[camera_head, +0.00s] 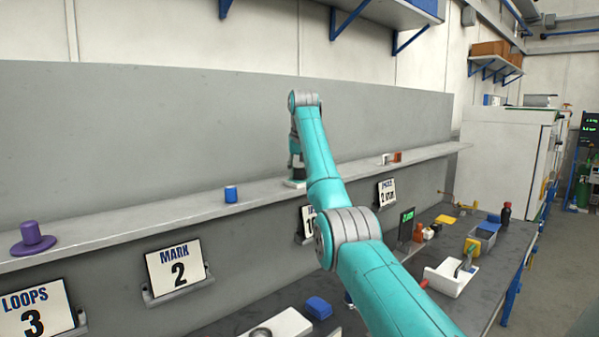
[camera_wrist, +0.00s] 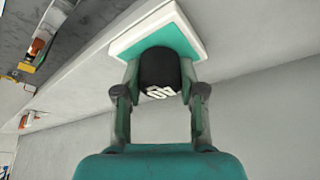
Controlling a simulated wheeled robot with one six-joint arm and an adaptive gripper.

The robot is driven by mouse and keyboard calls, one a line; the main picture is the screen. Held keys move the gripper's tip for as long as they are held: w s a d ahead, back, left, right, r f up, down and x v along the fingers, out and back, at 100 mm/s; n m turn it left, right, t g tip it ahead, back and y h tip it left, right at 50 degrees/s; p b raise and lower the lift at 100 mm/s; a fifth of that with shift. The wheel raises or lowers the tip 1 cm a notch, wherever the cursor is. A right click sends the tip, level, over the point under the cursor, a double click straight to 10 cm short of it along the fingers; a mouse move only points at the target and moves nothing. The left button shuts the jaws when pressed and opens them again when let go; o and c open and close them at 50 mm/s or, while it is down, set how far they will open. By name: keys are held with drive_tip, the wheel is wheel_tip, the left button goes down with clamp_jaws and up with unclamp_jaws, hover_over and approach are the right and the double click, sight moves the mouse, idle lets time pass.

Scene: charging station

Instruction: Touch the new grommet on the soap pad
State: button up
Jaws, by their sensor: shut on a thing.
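My gripper (camera_wrist: 159,78) is shut on a black round grommet (camera_wrist: 160,68) with a white mark on its side. The soap pad (camera_wrist: 128,44), a square with a teal top and white edges, lies just beyond the grommet in the wrist view. The grommet overlaps the pad's teal face there and hides part of it. I cannot tell whether the two touch. In the head view, my gripper (camera_head: 295,163) points down over the pad (camera_head: 294,184), which lies on the long grey shelf. The grommet is too small to make out clearly there.
The shelf (camera_head: 130,222) also holds a blue cup (camera_head: 231,194), a purple flanged piece (camera_head: 32,239) and a small orange-brown item (camera_head: 397,157). A grey wall panel (camera_head: 180,130) rises behind it. Number cards (camera_head: 178,267) stand below. The shelf is bare between cup and pad.

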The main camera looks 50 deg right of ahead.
drive_tip(key=shift+r, duration=3.45)
